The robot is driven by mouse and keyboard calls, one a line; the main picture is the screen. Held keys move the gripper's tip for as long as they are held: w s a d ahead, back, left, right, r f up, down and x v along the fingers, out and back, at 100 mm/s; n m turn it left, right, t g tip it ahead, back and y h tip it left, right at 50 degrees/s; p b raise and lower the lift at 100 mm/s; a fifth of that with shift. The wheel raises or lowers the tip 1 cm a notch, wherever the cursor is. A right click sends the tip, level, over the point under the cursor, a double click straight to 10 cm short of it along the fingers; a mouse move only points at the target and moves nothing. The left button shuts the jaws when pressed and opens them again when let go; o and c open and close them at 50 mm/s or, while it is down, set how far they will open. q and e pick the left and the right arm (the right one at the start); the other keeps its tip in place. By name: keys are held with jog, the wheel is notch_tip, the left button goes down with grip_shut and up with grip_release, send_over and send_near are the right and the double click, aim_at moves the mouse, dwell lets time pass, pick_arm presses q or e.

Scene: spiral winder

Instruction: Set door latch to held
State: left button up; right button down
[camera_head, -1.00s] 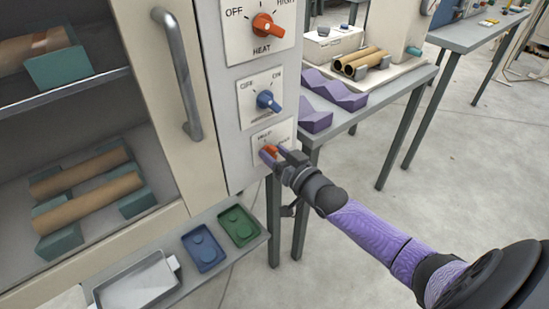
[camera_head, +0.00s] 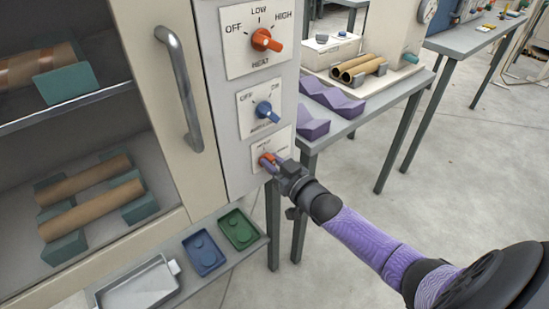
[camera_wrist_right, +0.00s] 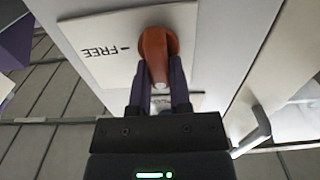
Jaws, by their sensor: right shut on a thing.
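The door latch is an orange knob (camera_head: 267,160) on a white plate (camera_head: 285,143), the lowest plate on the cabinet's side panel. In the right wrist view the orange knob (camera_wrist_right: 157,48) sits between my fingers, and the plate (camera_wrist_right: 100,42) shows the word FREE with a small mark. My right gripper (camera_head: 273,166) is shut on the orange knob; its purple fingers (camera_wrist_right: 160,85) stand on both sides of it. The label on the held side is hidden or too small to read. My left gripper is not in view.
Above the latch are a blue switch knob (camera_head: 264,109) and an orange heat knob (camera_head: 262,40). The cabinet door's handle (camera_head: 182,88) is to the left. A shelf below holds a blue tray (camera_head: 203,253) and a green tray (camera_head: 238,229). A table with purple blocks (camera_head: 313,125) stands to the right.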

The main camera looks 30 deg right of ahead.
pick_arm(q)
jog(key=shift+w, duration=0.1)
pick_arm(e)
jog(key=c, duration=0.6)
grip_release()
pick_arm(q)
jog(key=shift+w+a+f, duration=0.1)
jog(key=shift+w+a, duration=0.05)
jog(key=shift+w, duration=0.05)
pick_arm(e)
jog(key=shift+o, duration=0.2)
jog(key=shift+s, duration=0.4)
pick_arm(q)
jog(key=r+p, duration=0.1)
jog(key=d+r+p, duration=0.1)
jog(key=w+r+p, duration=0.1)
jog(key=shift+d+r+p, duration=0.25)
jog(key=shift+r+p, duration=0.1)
pick_arm(e)
jog(key=s, duration=0.9)
jog(key=shift+d, duration=0.4)
jog(key=shift+f, duration=0.1)
